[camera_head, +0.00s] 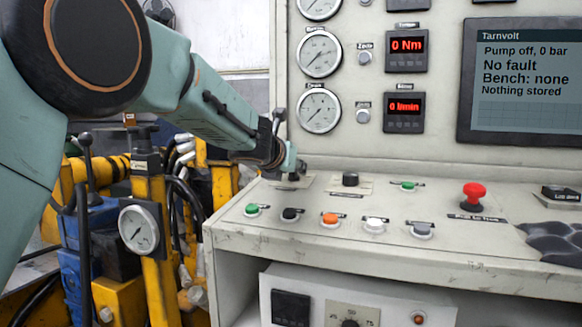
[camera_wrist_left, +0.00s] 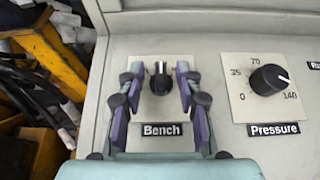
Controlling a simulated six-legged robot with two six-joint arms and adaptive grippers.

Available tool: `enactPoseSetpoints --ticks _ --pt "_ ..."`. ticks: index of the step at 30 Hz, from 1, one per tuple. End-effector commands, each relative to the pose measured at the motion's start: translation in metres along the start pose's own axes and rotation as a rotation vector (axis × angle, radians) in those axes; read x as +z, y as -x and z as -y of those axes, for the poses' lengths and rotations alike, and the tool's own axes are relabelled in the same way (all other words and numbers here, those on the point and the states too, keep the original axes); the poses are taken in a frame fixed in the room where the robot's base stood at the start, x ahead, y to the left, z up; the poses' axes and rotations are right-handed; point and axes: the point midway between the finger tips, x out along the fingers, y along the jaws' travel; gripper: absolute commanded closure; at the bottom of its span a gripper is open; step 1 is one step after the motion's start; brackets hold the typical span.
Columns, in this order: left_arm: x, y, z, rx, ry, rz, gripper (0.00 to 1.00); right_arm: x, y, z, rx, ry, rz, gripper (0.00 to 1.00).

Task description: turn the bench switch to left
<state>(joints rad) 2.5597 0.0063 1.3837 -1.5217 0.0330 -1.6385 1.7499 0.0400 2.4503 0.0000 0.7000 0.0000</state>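The bench switch (camera_wrist_left: 160,79) is a black knob on a pale plate above the "Bench" label in the left wrist view. Its white pointer mark points straight up, away from the label. My left gripper (camera_wrist_left: 160,72) is open, with one purple finger on each side of the knob and visible gaps between fingers and knob. In the head view, my left gripper (camera_head: 288,164) is over the console's back left corner and largely hides the switch. The screen (camera_head: 527,80) reads "Bench: none" and "Pump off, 0 bar". My right gripper is not in view.
The pressure knob (camera_wrist_left: 269,79) is right of the bench switch and also shows in the head view (camera_head: 350,179). Several coloured buttons and a red mushroom button (camera_head: 474,194) are on the console (camera_head: 280,233). Yellow machinery with a gauge (camera_head: 139,228) stands left.

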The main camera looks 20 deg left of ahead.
Motion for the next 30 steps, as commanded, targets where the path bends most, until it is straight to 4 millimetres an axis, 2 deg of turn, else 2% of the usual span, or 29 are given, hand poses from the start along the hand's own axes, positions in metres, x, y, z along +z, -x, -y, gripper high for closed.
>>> enactPoseSetpoints --ticks 5,18,30 --pt "0.0004 -0.0011 -0.0001 0.0 -0.001 0.0 0.65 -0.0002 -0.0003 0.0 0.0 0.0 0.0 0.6" --pt "0.0001 -0.0009 -0.0002 0.001 -0.001 0.0 1.0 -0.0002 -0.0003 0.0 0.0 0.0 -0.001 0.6" --pt "0.0001 -0.001 0.0004 0.011 0.006 -0.001 1.0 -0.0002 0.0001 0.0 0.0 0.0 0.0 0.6"
